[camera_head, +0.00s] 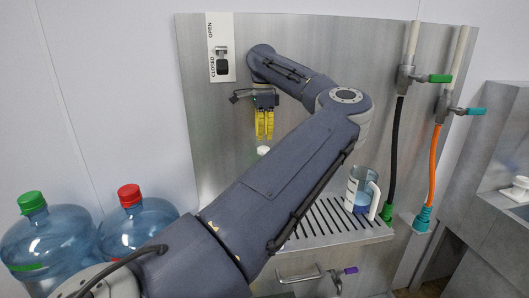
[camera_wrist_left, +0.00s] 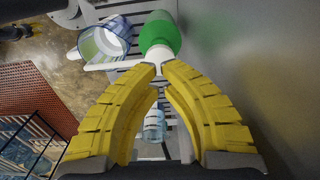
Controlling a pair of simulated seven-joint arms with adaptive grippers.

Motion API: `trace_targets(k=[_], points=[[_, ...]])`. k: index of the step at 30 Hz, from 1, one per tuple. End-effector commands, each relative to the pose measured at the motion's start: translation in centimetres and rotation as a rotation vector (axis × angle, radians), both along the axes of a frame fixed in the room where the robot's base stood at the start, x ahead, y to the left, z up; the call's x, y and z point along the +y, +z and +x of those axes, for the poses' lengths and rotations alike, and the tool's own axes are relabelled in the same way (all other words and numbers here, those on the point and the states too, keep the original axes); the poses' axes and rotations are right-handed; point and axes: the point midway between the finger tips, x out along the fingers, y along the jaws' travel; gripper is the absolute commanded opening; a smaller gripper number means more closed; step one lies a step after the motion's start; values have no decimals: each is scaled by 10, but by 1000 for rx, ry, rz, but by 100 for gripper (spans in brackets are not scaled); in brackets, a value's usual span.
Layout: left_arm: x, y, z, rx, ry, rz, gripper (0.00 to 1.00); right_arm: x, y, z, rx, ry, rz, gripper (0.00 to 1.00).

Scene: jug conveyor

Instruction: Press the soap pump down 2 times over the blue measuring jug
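The measuring jug (camera_head: 355,190), clear with a white handle and blue at its lower part, stands on the right of the slotted drip tray. It also shows in the left wrist view (camera_wrist_left: 98,42). The soap pump's white top (camera_head: 263,150) shows just below my left fingers; the rest is hidden behind my arm. In the left wrist view the pump (camera_wrist_left: 160,35) has a green body and a white spout extending toward the jug. My left gripper (camera_head: 264,137) points down above the pump top with its yellow fingertips close together, holding nothing visible. My right gripper is out of view.
The slotted drip tray (camera_head: 325,224) lies below. A black hose (camera_head: 395,150) and an orange hose (camera_head: 434,165) hang from valves at right. Blue water bottles (camera_head: 45,240) stand at left. An OPEN/CLOSED switch (camera_head: 221,62) is on the metal back panel.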

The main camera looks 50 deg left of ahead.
Motion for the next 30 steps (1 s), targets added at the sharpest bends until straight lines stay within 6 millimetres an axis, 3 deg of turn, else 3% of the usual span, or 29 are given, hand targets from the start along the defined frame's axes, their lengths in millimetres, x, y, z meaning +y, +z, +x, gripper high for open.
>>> trace_targets(k=[16,30], points=[[0,42,0,-2,-1,0,0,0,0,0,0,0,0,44],[0,49,0,-1,0,1,0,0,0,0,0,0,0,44]])
